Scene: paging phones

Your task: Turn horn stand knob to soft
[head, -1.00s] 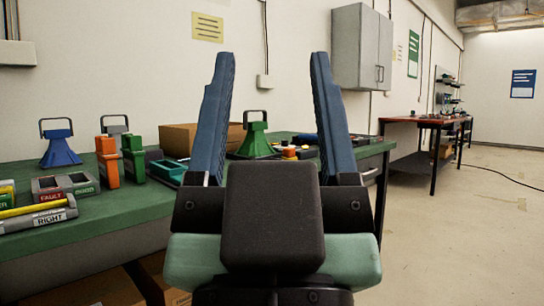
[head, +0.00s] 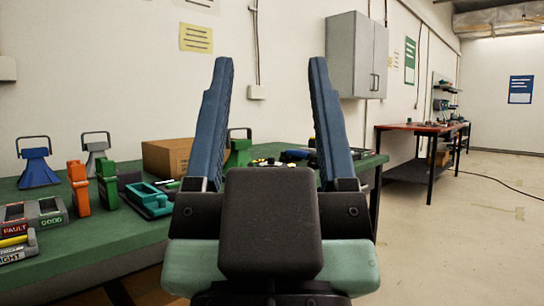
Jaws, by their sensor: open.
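My gripper (head: 270,75) is open and empty. Its two blue fingers stand upright in the middle of the head view, in front of the green-topped bench (head: 90,245). A green horn (head: 238,152) stands on the bench behind the left finger and is mostly hidden by it. A blue horn (head: 38,170) and a grey horn (head: 95,152), each with a handle on top, stand at the far left. I cannot make out a knob or its setting on any stand.
An orange handset (head: 79,188) and a green handset (head: 108,185) stand near a teal tray (head: 150,200). Trays labelled FAULT and GOOD (head: 50,213) sit at the left. A cardboard box (head: 168,157) is behind. A grey wall cabinet (head: 355,55) hangs above.

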